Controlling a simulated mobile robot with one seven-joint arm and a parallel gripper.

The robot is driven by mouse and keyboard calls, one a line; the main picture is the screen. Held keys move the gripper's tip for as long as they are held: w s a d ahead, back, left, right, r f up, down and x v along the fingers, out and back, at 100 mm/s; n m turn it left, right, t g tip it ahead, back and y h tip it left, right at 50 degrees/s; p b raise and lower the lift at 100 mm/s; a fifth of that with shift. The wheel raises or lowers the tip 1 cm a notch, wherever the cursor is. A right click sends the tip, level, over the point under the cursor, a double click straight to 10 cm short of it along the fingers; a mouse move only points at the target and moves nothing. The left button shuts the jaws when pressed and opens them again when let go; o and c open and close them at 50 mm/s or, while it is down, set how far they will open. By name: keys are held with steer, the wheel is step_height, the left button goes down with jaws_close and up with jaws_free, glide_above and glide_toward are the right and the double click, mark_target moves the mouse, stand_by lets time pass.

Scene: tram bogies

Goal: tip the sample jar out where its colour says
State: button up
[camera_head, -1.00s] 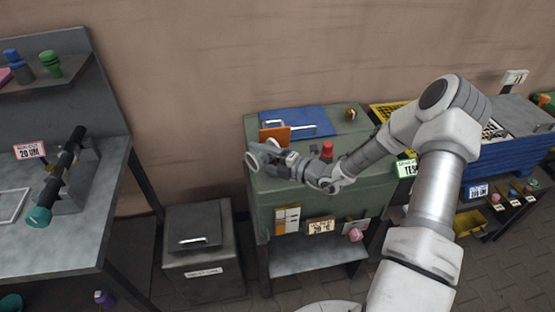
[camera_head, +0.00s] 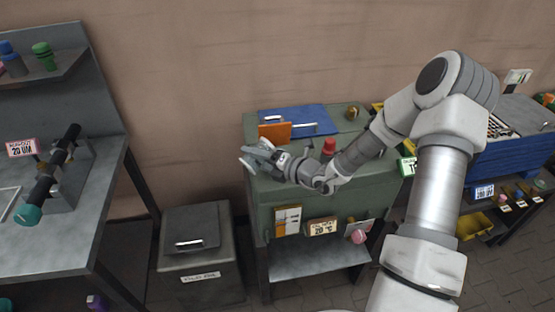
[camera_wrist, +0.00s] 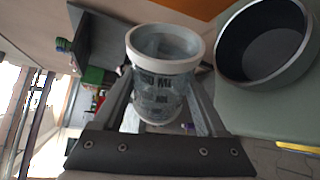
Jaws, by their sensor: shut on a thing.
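The sample jar (camera_wrist: 162,84) is clear, with a thick white rim and dark print on its side. In the wrist view its round mouth shows at the top, and I cannot tell the colour of anything inside. My gripper (camera_wrist: 160,108) is shut on the jar, one finger on each side. In the head view my gripper (camera_head: 258,158) is over the left front edge of the green cabinet (camera_head: 320,200); the jar is hard to make out there. A dark round bowl (camera_wrist: 262,48) stands right of the jar in the wrist view, on the green top.
A grey lidded bin (camera_head: 200,265) stands left of the cabinet; its label is too small to read. A metal workbench (camera_head: 75,230) holds a dark roller.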

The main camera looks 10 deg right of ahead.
steer(key=shift+r+n, duration=0.2)
steer(key=shift+n, duration=0.1)
steer(key=shift+f+n+h+b, duration=0.4)
steer(key=shift+n+b, duration=0.2)
steer(key=shift+b, duration=0.25)
steer(key=shift+n+h+b, duration=0.4)
steer(key=shift+n+b, duration=0.15)
steer(key=shift+n, duration=0.05)
steer(key=shift+n+t+h+b, duration=0.35)
steer(key=shift+n+b, duration=0.35)
steer(key=shift+b, duration=0.45)
steer(key=f+n+b, duration=0.1)
steer(key=b, duration=0.2)
steer(key=a+f+h+b, duration=0.1)
steer(key=b, duration=0.2)
steer(key=s+f+n+b, duration=0.1)
steer(key=b, duration=0.2)
steer(key=shift+a+f+n+t+h, duration=0.2)
steer(key=shift+a+n+t+h, duration=0.1)
steer(key=shift+a, duration=0.1)
steer(key=n+b, duration=0.1)
steer(key=b, duration=0.3)
steer(key=a+n+t+b, duration=0.1)
steer(key=b, duration=0.3)
steer(key=shift+s+a+f+h, duration=0.15)
steer(key=shift+s+f+h, duration=0.1)
steer(key=shift+s+h, duration=0.1)
steer(key=shift+s+a+n+b, duration=0.1)
steer(key=shift+n+b, duration=0.3)
steer(key=shift+b, duration=0.4)
